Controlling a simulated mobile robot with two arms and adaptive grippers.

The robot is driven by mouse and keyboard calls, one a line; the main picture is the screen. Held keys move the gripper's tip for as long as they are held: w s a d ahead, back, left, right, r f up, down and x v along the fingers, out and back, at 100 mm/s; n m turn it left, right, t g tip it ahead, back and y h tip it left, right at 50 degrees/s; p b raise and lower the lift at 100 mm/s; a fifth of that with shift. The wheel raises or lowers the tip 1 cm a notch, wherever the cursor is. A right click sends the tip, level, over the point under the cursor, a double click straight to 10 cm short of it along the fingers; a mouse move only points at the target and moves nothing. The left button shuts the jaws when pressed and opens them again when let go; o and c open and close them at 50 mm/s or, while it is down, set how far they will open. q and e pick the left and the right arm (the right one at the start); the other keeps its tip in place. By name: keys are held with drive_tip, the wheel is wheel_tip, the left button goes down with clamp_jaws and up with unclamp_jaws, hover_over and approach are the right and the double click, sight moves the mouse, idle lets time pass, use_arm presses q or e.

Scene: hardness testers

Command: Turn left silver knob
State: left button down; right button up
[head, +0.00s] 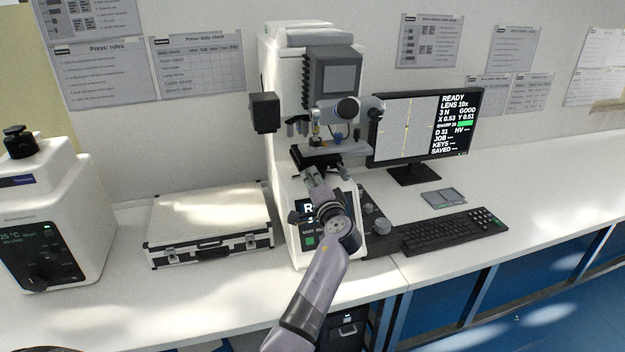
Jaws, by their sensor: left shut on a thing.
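The white hardness tester (283,95) stands on the bench at the middle of the head view. Its dark stage (318,155) sits below the lens turret. My left gripper (313,172) reaches up from below to the front of this stage, shut on what appears to be the left silver knob. The fingers hide most of that knob, so its angle cannot be read. My left wrist covers part of the tester's front display (304,208). My right gripper is not in view.
A monitor (427,125), keyboard (450,231) and a control box with grey knobs (375,227) stand to the right. A silver case (207,228) lies to the left, with another white machine (60,215) at far left. Bench space at far right is clear.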

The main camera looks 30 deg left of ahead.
use_arm(q)
drive_tip(key=m+p, duration=0.1)
drive_tip(key=m, duration=0.1)
drive_tip(key=m+p, duration=0.1)
drive_tip(key=m, duration=0.2)
drive_tip(key=shift+r+m, duration=0.2)
drive_tip(key=shift+m, duration=0.1)
drive_tip(key=shift+f+m+p, duration=0.15)
drive_tip(key=shift+m+p, duration=1.05)
drive_tip(key=shift+m, duration=0.8)
drive_tip(key=c, duration=1.6)
unclamp_jaws()
drive_tip(key=shift+d, duration=0.1)
drive_tip(key=shift+o, duration=0.9)
drive_tip(key=v, duration=1.2)
